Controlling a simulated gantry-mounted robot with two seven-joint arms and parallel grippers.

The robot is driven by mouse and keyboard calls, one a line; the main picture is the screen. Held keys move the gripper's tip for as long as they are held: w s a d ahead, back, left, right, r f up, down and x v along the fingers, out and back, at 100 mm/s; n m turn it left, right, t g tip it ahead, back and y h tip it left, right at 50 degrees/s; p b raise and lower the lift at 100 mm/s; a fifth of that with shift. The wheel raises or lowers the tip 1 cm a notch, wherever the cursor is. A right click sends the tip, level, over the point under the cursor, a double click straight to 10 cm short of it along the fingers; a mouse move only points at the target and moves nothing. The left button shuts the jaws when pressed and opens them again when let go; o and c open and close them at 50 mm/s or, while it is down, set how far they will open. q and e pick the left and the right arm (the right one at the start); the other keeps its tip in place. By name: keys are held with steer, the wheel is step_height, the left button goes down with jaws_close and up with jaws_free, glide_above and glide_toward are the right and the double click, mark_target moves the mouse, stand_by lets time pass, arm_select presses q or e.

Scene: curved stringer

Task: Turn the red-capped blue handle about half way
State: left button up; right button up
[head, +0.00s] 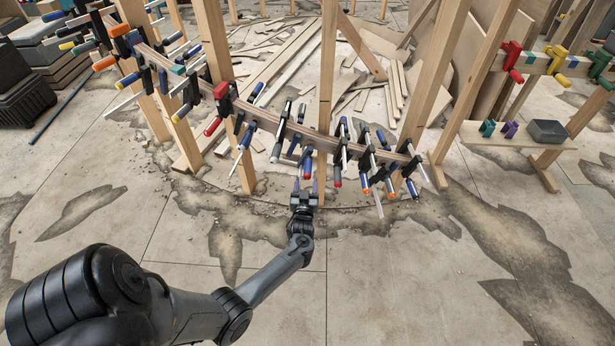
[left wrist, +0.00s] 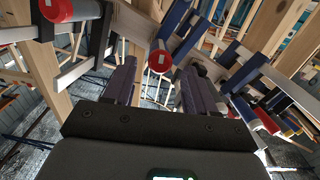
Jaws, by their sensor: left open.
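The blue handle with a red cap (head: 306,174) hangs from a clamp on the curved wooden stringer (head: 272,122). In the left wrist view its round red end cap (left wrist: 160,61) faces the camera, between the two dark purple-grey fingers. My left gripper (head: 305,187) is open just below the handle, its fingers pointing up toward it. In the left wrist view the gripper (left wrist: 158,75) has a finger on each side of the cap, with gaps showing. I cannot tell how far the fingertips reach along the handle. My right gripper is in neither view.
A wooden post (head: 327,65) stands close behind. Boards lie beyond. The stained floor (head: 400,285) in front is clear.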

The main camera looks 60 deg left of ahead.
mark_target(307, 178)
arm_select(q)
steer(key=b+x, duration=0.2)
steer(key=x, duration=0.2)
steer(key=shift+f, duration=0.15)
steer(key=shift+x, duration=0.9)
steer(key=shift+c, duration=0.3)
jaws_close()
